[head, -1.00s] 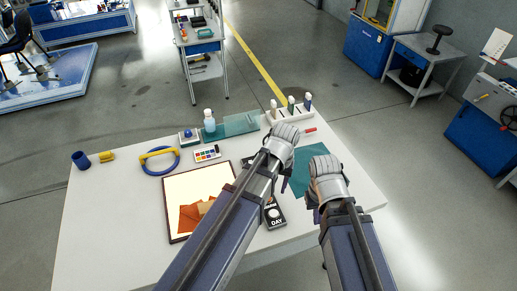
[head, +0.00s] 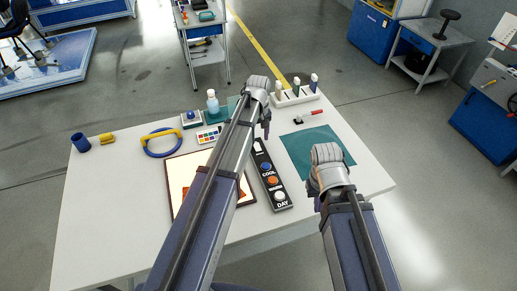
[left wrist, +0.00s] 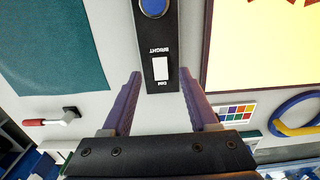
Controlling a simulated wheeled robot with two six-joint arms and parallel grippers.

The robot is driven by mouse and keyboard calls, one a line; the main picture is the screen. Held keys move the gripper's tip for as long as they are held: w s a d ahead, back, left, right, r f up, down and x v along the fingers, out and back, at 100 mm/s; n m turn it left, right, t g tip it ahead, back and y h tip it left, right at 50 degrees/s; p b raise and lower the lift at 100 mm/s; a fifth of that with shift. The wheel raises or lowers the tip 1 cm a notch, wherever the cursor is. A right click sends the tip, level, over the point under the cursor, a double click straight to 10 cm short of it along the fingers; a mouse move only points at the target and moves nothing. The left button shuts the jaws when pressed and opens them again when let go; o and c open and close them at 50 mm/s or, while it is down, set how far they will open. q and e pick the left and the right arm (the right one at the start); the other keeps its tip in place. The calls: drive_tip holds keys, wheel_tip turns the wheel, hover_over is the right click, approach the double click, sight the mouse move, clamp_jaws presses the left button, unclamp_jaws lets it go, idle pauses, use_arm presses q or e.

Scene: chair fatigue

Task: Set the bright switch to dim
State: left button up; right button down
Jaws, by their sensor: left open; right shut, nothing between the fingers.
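A black control panel (head: 269,178) lies on the table with blue, orange and white round buttons; COOL and DAY can be read. In the left wrist view, the panel's far end carries a white switch (left wrist: 160,68) between the words BRIGHT and DIM. I cannot tell which way it is set. My left gripper (head: 266,128) is above that end of the panel; it also shows in the left wrist view (left wrist: 160,76), its open fingers on either side of the panel, with nothing between them. My right gripper (head: 314,192) is shut and empty at the right, beside the panel.
A teal mat (head: 312,150) lies right of the panel, with a red-handled tool (head: 310,117) behind it. A framed board (head: 183,170) lies left. A paint set (head: 209,135), a blue ring (head: 160,143) and a bottle rack (head: 296,95) stand farther back.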

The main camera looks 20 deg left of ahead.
sight(259, 149)
use_arm(q)
wheel_tip(259, 149, down, 5)
drive_tip(key=b, duration=0.4)
drive_tip(key=shift+f, duration=0.1)
drive_tip(key=shift+c, duration=0.3)
clamp_jaws()
